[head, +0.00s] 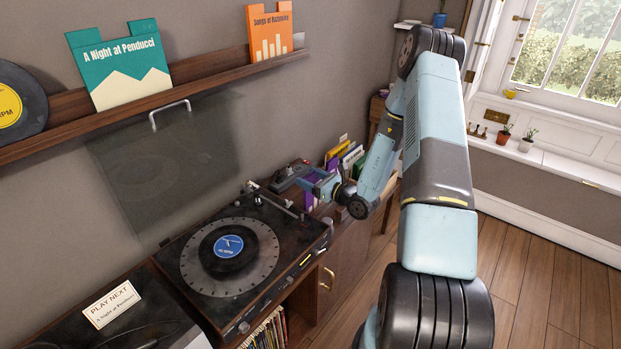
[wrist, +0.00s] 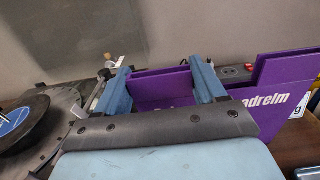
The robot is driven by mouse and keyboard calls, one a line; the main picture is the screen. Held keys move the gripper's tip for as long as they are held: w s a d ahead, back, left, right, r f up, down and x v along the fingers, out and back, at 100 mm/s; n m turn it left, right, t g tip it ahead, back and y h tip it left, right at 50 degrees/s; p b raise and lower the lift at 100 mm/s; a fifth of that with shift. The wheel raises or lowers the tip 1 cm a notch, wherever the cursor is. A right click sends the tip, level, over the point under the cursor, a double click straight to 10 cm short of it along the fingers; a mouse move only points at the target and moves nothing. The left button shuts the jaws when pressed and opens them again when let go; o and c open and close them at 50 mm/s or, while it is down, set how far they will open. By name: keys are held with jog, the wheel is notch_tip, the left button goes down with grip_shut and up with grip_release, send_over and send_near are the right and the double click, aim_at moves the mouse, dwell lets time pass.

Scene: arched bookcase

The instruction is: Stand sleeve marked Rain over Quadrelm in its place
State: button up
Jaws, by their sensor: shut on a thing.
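A purple sleeve (wrist: 275,95) with white lettering ending in "adrelm" is in my gripper (wrist: 163,78). The rest of its lettering is hidden by my gripper. Its top edge is stepped, and purple shows between the two fingers and to the right of them. In the head view my gripper (head: 324,186) is beyond the turntable's right end, with purple of the sleeve (head: 309,196) beside it. A wall ledge (head: 190,74) holds a green sleeve "A Night at Penducci" (head: 120,62) and an orange sleeve "Songs at…" (head: 270,34), with bare ledge between them.
The turntable (head: 195,262) carries a record with a blue label (head: 228,246); its clear lid (head: 165,160) stands raised below the ledge. Several sleeves (head: 350,158) stand behind my gripper. A "Play Next" card (head: 111,304) lies at front left. A black record (head: 20,100) leans at the ledge's left.

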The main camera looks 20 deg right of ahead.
jog(key=shift+f, duration=0.3)
jog(key=o, duration=1.4)
jog(key=v, duration=1.3)
jog(key=shift+s+d+f, duration=0.1)
jog(key=shift+s+d, duration=0.1)
jog(key=shift+s, duration=0.2)
